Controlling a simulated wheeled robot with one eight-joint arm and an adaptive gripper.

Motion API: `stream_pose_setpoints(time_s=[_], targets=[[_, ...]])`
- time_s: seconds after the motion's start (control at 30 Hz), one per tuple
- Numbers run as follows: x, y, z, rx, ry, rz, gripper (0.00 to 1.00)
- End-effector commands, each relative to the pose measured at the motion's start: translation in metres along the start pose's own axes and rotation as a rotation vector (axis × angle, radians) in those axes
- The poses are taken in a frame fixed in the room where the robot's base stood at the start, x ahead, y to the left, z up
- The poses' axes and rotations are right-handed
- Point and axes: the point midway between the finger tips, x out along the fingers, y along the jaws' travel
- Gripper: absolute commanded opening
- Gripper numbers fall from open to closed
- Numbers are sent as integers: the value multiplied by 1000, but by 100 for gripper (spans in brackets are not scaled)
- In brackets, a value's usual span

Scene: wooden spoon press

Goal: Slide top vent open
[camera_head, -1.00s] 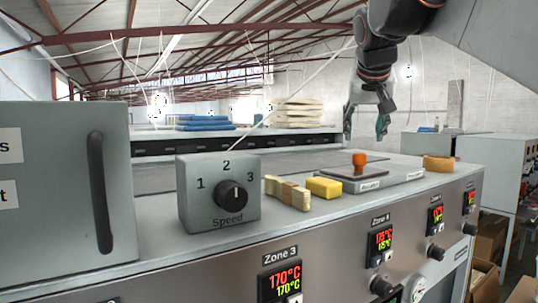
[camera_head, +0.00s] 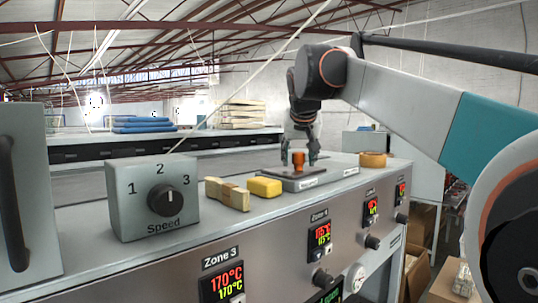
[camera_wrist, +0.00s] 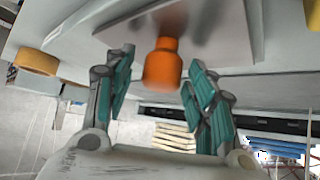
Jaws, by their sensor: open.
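The top vent is a flat grey slide plate (camera_head: 293,172) with an upright orange knob (camera_head: 298,160), set on a pale labelled base (camera_head: 330,174) on top of the machine. The plate sits toward the left part of the base. My gripper (camera_head: 299,158) points down over the vent with its fingers open on either side of the knob. In the wrist view the orange knob (camera_wrist: 162,66) stands between the two teal fingers (camera_wrist: 160,92), with gaps on both sides. The slide plate (camera_wrist: 190,35) lies beyond the fingertips.
Temperature displays and knobs line the front panel. Cardboard boxes (camera_head: 420,228) stand at lower right.

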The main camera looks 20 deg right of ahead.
Motion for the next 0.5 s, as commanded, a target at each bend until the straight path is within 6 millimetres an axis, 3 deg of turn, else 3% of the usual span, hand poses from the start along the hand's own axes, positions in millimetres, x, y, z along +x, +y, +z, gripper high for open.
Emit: stream_pose_setpoints(time_s=[0.03,0.23,0.37,0.5], targets=[[0,0,0,0,0,0,46],[0,0,0,0,0,0,0],[0,0,0,0,0,0,0],[9,14,-12,4,-1,2,0]])
